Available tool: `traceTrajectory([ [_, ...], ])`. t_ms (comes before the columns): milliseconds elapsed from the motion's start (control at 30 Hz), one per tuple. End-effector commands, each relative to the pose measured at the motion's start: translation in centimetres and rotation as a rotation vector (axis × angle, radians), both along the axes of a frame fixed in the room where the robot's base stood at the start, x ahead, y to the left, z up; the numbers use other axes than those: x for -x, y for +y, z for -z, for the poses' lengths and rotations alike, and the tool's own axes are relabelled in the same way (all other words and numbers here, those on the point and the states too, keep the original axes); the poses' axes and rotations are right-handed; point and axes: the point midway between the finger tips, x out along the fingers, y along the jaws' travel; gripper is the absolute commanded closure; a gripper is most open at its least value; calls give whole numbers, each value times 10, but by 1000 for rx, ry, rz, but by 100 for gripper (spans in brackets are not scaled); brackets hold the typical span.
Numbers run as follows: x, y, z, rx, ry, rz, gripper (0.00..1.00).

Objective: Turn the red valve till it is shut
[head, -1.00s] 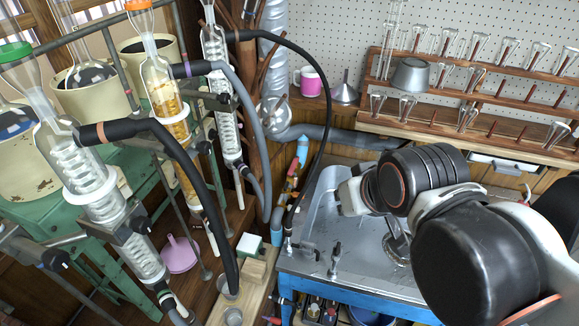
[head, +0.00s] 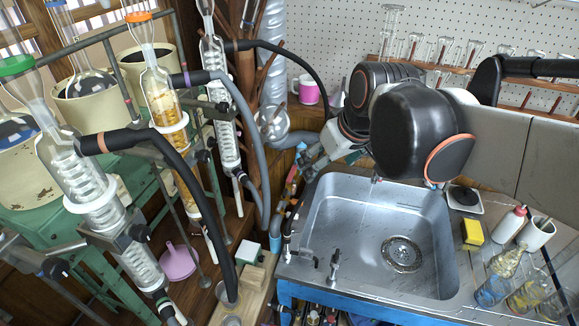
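A small red part, likely the red valve (head: 292,173), sits on a thin upright pipe behind the sink's left back corner in the head view. It is small and partly crowded by my gripper, so its handle angle cannot be told. My gripper (head: 307,160) is at the end of my arm, just right of and slightly above the red part. Whether they touch cannot be told. The fingers are small and partly hidden by my wrist, so their opening is unclear.
A steel sink (head: 335,215) with a tap (head: 334,266) lies below my arm. Glass condensers with black and grey hoses (head: 262,175) stand to the left, close to the pipe. A pink mug (head: 309,90) stands behind. A yellow sponge (head: 473,232) and bottles are at right.

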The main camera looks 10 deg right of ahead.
Motion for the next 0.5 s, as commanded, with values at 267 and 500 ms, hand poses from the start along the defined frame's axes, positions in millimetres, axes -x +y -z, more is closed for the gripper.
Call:
traceTrajectory([
  [267,-81,-7,5,25,60,-163,23],
  [500,-148,-16,29,36,98,-313,23],
])
